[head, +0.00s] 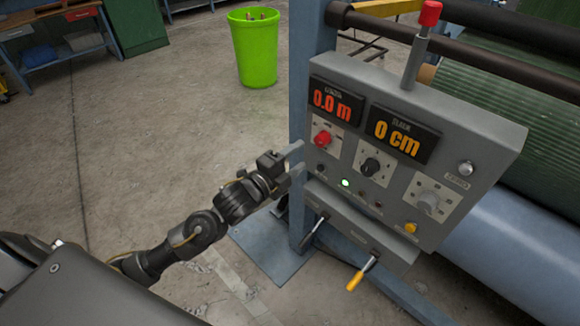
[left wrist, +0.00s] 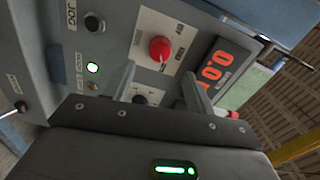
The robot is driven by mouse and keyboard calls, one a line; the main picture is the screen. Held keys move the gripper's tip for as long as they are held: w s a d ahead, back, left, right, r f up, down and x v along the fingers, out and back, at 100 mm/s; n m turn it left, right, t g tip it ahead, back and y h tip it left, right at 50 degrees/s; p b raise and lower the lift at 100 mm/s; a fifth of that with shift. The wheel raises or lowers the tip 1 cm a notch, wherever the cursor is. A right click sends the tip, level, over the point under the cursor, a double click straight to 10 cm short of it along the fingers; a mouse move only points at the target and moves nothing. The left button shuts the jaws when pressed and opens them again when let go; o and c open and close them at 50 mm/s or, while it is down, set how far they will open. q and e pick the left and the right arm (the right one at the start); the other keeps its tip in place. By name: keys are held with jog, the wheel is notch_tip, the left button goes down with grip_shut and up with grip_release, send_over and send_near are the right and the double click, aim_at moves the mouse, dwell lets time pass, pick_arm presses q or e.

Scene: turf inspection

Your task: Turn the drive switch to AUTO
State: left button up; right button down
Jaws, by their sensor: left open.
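The grey control panel (head: 456,140) carries a red knob (head: 322,138), a black knob (head: 371,166) and a grey knob (head: 428,202), each on a light plate. Their labels are too small or blurred to read, so I cannot tell which is the drive switch. My left gripper (head: 297,158) is open and empty just left of the panel, near the red knob. In the left wrist view, the red knob (left wrist: 160,49) shows clear beyond the open fingers (left wrist: 158,82), not touched. A dark knob shows partly hidden behind them. My right gripper is out of view.
A red-topped post (head: 429,14) rises above the panel. A yellow-handled lever (head: 361,273) sticks out below it. A blue upright (head: 305,60) stands at its left, rollers behind it. A green bin (head: 254,50) stands farther back. Open concrete floor lies left.

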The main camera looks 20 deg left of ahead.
pick_arm(q)
jog(key=shift+v, duration=1.3)
